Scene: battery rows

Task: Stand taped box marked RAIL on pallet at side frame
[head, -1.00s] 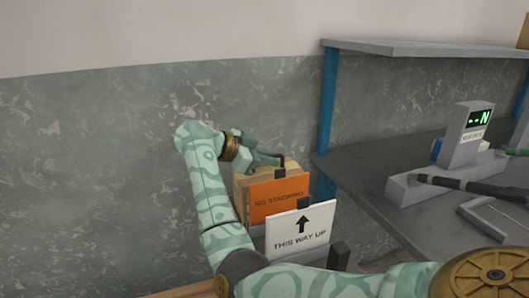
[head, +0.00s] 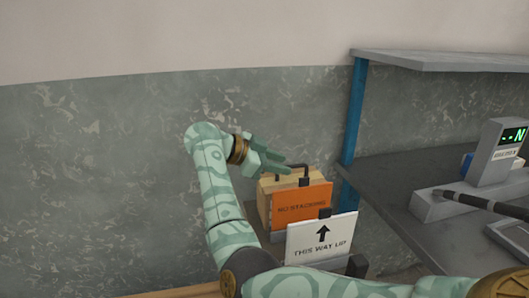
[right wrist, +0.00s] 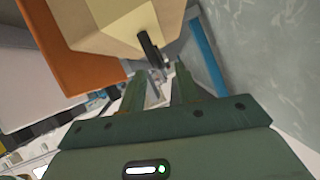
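A tan box (head: 264,204) with a black handle (head: 281,170) on top stands beside the shelf's blue post, behind the signs. No RAIL mark or tape can be made out. The box also fills the top of the right wrist view (right wrist: 110,22), with its handle (right wrist: 150,48) just beyond the fingers. My right gripper (head: 288,165) is open at the handle, its fingers apart and empty. In the right wrist view its fingertips (right wrist: 161,70) show a gap between them. My left gripper is not in view. What lies under the box is hidden.
An orange NO STACKING sign (head: 302,208) and a white THIS WAY UP sign (head: 322,240) stand in front of the box. A blue post (head: 355,110) and grey shelving with a green-lit display (head: 512,135) are to the right. A wooden edge (head: 185,291) shows at the bottom.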

